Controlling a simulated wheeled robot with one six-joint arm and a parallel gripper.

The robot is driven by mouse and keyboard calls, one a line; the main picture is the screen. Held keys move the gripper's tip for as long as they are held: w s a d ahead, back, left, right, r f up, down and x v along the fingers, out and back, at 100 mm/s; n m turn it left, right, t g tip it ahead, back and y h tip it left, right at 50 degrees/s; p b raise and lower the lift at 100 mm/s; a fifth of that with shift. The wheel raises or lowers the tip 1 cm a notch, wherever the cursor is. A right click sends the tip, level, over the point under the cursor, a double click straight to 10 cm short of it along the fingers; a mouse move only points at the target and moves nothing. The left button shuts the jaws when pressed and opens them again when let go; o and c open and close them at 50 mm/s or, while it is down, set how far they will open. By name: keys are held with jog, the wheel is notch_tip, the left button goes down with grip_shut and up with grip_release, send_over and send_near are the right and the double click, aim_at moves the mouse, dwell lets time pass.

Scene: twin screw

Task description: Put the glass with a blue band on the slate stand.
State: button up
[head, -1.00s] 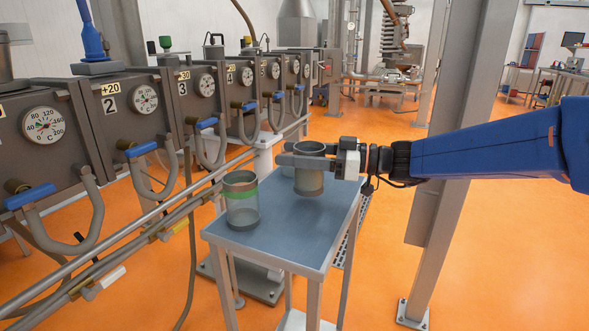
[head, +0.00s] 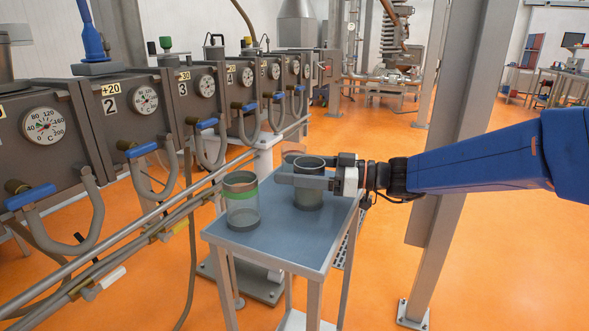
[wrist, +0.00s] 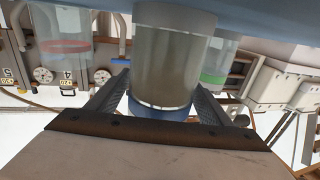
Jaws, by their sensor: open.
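The glass with a blue band (wrist: 163,62) is between the fingers in the wrist view, its blue band near the rim. It also shows in the head view (head: 308,199), upright, its base apparently on the slate-blue top of the stand (head: 285,245). My gripper (head: 288,175) is level around the upper part of this glass and hides its band in the head view. The fingers are open, one on each side of the glass in the wrist view (wrist: 161,92).
A glass with a green band (head: 241,212) stands on the same top to the left. A glass with a red band (wrist: 66,46) is behind, mostly hidden in the head view. Machine panels with blue-handled pipes line the left; a grey post (head: 440,170) rises at right.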

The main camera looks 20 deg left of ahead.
jog(key=shift+r, duration=0.1)
jog(key=shift+d, duration=0.15)
jog(key=d, duration=0.4)
jog(key=w+d, duration=0.1)
jog(key=d, duration=0.6)
jog(key=shift+w+d, duration=0.3)
jog(key=shift+w, duration=0.05)
jog(key=s+d+f+m+t+h, duration=0.1)
jog(key=s+d+f+m+h, duration=0.35)
jog(key=s+d, duration=0.3)
jog(key=s+d+f+m+t+h, duration=0.1)
jog(key=s+d+f+m+h, duration=0.4)
jog(key=d, duration=0.3)
jog(key=s+d+f+m+t+h, duration=0.1)
jog(key=s+d+f+m+h, duration=0.1)
jog(key=d, duration=0.6)
jog(key=s+d+f+m+t+h, duration=0.2)
jog(key=s+d+f+m+h, duration=0.1)
jog(key=d, duration=0.5)
jog(key=s+d+f+m+t+h, duration=0.2)
jog(key=s+d+m, duration=0.3)
jog(key=d, duration=0.3)
jog(key=shift+d+f+h, duration=0.15)
jog(key=shift+f+h, duration=0.5)
jog(key=shift+f, duration=0.1)
